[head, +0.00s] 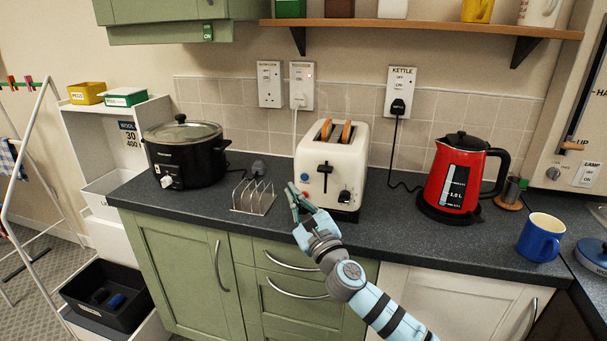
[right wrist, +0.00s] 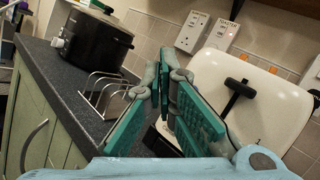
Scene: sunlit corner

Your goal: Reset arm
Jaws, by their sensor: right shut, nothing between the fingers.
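My right gripper (head: 293,193) reaches in from the bottom in the head view, in front of the toaster's lower left corner. Its green-padded fingers are shut with nothing between them, and they show close up in the right wrist view (right wrist: 163,88). The white toaster (head: 340,150) stands on the counter with two slices of toast (head: 336,130) showing at its top. Its black lever (head: 325,168) shows on the front, and also in the right wrist view (right wrist: 240,88). I cannot tell whether the fingers touch the toaster. My left gripper is not in view.
A metal toast rack (head: 254,197) stands just left of my right gripper. A black slow cooker (head: 185,155) is farther left. A red kettle (head: 458,180) and a blue mug (head: 541,238) stand to the right.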

